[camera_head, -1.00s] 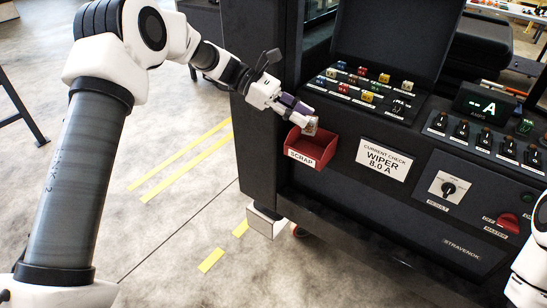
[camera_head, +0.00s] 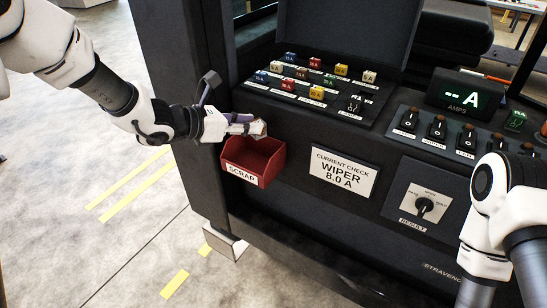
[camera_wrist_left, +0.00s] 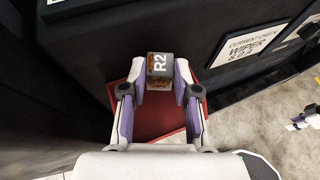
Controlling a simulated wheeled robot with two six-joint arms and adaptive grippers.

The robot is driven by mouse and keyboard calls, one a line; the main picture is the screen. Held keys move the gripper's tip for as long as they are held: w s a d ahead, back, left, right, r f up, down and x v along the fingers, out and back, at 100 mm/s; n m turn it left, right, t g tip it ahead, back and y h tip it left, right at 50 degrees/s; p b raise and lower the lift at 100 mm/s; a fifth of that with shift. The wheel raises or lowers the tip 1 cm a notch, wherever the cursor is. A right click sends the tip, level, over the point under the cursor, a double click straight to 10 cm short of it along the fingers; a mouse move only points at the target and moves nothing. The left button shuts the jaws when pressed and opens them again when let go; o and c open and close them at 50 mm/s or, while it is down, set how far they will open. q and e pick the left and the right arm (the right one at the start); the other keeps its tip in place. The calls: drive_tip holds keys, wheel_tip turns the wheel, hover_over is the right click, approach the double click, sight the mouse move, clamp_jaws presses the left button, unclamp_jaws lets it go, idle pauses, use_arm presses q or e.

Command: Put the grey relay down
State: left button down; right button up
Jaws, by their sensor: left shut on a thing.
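The grey relay (camera_wrist_left: 160,66), a small block marked R2 with brownish sides, is between the fingertips of my left gripper (camera_wrist_left: 159,83) in the left wrist view. In the head view my left gripper (camera_head: 248,124) is shut on the relay (camera_head: 260,128), just above the back rim of the red SCRAP bin (camera_head: 243,177). The red bin (camera_wrist_left: 150,127) also shows beneath the fingers in the wrist view. I cannot tell whether the relay touches the bin. Part of my right arm shows at the right of the head view, but its gripper is out of view.
A fuse panel (camera_head: 345,112) with several coloured fuses and a switch lies behind the bin. A CURRENT CHECK card (camera_head: 343,172) is to its right. An AMPS display (camera_head: 467,97), toggle switches and a rotary knob (camera_head: 424,205) are further right.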

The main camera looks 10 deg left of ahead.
use_arm(q)
drive_tip(key=f, duration=0.1)
drive_tip(key=s+a+f, duration=0.1)
drive_tip(key=f, duration=0.1)
drive_tip(key=s+f, duration=0.1)
drive_tip(key=shift+a+f, duration=0.2)
drive_tip(key=shift+a, duration=0.2)
drive_tip(key=f, duration=0.3)
drive_tip(key=w+d+f+p, duration=0.1)
drive_tip(key=shift+f, duration=0.15)
drive_tip(key=shift+s+a, duration=0.25)
drive_tip(key=shift+s, duration=0.05)
drive_tip(key=shift+w+d+f+b, duration=0.1)
drive_tip(key=shift+f+b, duration=0.15)
drive_tip(key=shift+b, duration=0.15)
drive_tip(key=c, duration=1.1)
unclamp_jaws()
drive_tip(key=shift+c, duration=0.2)
drive_tip(key=shift+r, duration=0.1)
use_arm(e)
drive_tip(key=shift+s+a+r, duration=0.35)
drive_tip(key=shift+s+r, duration=0.15)
drive_tip(key=shift+r, duration=0.05)
